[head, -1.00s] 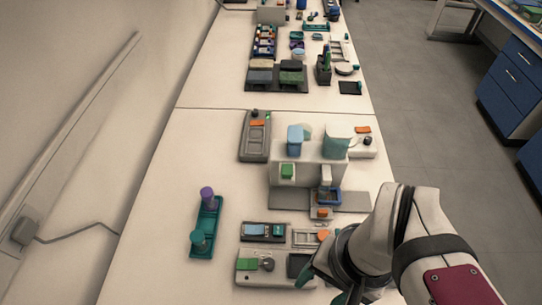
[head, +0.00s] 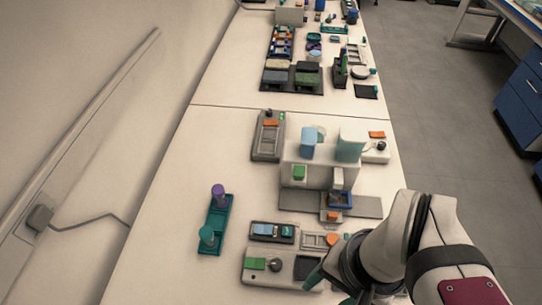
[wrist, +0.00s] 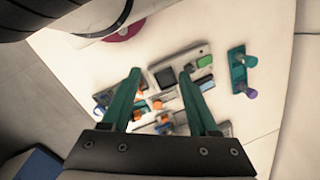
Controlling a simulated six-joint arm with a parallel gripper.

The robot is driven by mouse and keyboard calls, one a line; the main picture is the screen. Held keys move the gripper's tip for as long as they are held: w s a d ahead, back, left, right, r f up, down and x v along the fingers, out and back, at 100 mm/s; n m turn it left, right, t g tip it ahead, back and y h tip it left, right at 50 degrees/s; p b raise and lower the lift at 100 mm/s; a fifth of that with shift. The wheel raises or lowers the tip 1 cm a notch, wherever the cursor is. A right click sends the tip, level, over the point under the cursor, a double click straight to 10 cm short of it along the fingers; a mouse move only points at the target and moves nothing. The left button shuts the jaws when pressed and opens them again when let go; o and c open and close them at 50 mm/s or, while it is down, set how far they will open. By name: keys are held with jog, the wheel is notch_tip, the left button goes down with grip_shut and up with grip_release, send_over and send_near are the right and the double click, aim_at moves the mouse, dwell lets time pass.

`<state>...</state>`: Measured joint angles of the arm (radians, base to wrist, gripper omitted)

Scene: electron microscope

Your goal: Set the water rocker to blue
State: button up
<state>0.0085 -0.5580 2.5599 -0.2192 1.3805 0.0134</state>
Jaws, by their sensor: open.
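My gripper (head: 333,284) is open and empty, at the right end of the front control panel in the head view. In the wrist view its two teal fingers (wrist: 160,75) stand apart above the bench, with that panel seen beyond them. The front panel (head: 253,281) bears a green rocker (head: 255,263), a dark knob (head: 275,265) and a dark screen (head: 306,266). The green rocker also shows in the wrist view (wrist: 204,62). Other rockers show green (head: 299,173) on the microscope block and orange (head: 270,122) on the grey box. No label is readable, so I cannot tell which is the water rocker.
A teal rack (head: 215,226) with a purple-topped and a teal piece stands left. A dark tray (head: 271,231) with blue pieces lies behind the front panel. The pale microscope block (head: 318,175) stands behind it. The bench is clear at front left.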

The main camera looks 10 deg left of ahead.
jog(key=shift+w+r, duration=0.15)
jog(key=shift+w, duration=0.15)
jog(key=shift+c, duration=1.1)
jog(key=w+m, duration=0.1)
jog(key=w, duration=0.1)
jog(key=w+a+m+h, duration=0.1)
jog(key=w, duration=0.1)
jog(key=w+m+g, duration=0.1)
jog(key=shift+w+a+r, duration=0.35)
jog(key=shift+w, duration=0.05)
jog(key=c, duration=0.5)
jog(key=w+m, duration=0.1)
jog(key=w+a+h, duration=0.1)
jog(key=w+a+m, duration=0.1)
jog(key=shift+w+a+f+m, duration=0.1)
jog(key=shift+w+f+m, duration=0.2)
jog(key=shift+w, duration=0.1)
grip_shut()
jog(key=w+a+f+m+h, duration=0.1)
jog(key=w+a+f+m, duration=0.2)
jog(key=a, duration=0.3)
jog(key=w+a+f+m+t+h, duration=0.1)
jog(key=w+a+f+m+h, duration=0.1)
jog(key=w+a, duration=0.3)
jog(key=shift+w+a+f+m, duration=0.35)
jog(key=shift+a+f+m, duration=0.2)
jog(key=shift+m, duration=0.35)
jog(key=shift+d+f, duration=0.1)
